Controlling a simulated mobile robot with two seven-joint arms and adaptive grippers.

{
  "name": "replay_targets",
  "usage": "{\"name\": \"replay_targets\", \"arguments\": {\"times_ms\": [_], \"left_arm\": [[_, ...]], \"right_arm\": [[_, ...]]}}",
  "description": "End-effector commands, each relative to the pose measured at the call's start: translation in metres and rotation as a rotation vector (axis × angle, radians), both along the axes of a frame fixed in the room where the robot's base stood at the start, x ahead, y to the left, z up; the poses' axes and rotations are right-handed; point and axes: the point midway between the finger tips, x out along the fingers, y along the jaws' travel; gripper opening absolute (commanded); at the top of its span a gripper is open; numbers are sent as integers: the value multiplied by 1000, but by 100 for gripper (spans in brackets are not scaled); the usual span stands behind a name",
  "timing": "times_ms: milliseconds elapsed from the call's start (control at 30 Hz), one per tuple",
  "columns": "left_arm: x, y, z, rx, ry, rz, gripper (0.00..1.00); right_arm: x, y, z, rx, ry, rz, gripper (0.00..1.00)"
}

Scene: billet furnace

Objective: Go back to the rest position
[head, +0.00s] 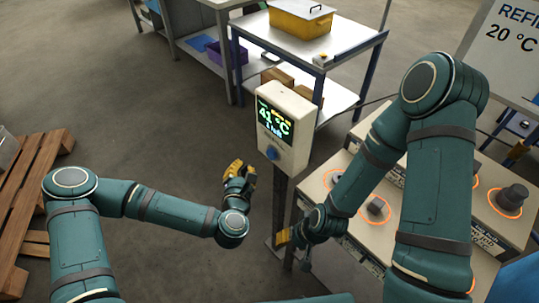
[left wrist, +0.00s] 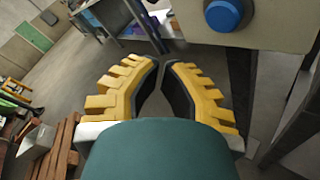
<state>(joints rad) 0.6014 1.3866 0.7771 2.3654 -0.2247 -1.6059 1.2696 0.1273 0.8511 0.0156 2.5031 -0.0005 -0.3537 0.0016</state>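My left gripper (head: 240,176) is just left of the control box (head: 291,102), apart from it. In the left wrist view its yellow fingers (left wrist: 161,64) come together at the tips with only a sliver between them, and hold nothing. The box has a lit display (head: 272,121) reading 41 °C and a blue button (head: 272,153). The button also shows in the left wrist view (left wrist: 223,14), beyond the fingertips and to the right.
Right of the post, a pale bench (head: 352,238) carries dark metal pieces in glowing orange rings, partly under my right arm. A table (head: 338,66) with a yellow bin (head: 301,20) stands behind. A wooden pallet (head: 32,180) lies at left. The floor between is clear.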

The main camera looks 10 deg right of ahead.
Motion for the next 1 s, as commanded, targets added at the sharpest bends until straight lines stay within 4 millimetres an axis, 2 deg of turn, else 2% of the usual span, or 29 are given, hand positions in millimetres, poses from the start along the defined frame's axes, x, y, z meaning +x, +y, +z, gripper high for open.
{"name": "replay_targets", "arguments": {"times_ms": [533, 633, 733, 833, 933, 1000], "left_arm": [[0, 0, 0, 0, 0, 0, 0], [-4, -7, -6, 71, 10, -60, 0], [-18, -22, -25, 262, 38, -217, 0], [-43, -32, -56, 552, 73, -459, 0], [-73, -25, -89, 853, 104, -728, 0], [-94, -11, -107, 1038, 122, -912, 0]], "right_arm": [[-1, 0, 0, 0, 1, 0, 47], [-1, 0, 0, 0, 2, 1, 47], [-1, 0, 0, 0, 2, 1, 47], [-1, 0, 0, 0, 2, 1, 47], [-1, 0, 0, 0, 2, 1, 47], [-1, 0, 0, 0, 2, 1, 47]]}}
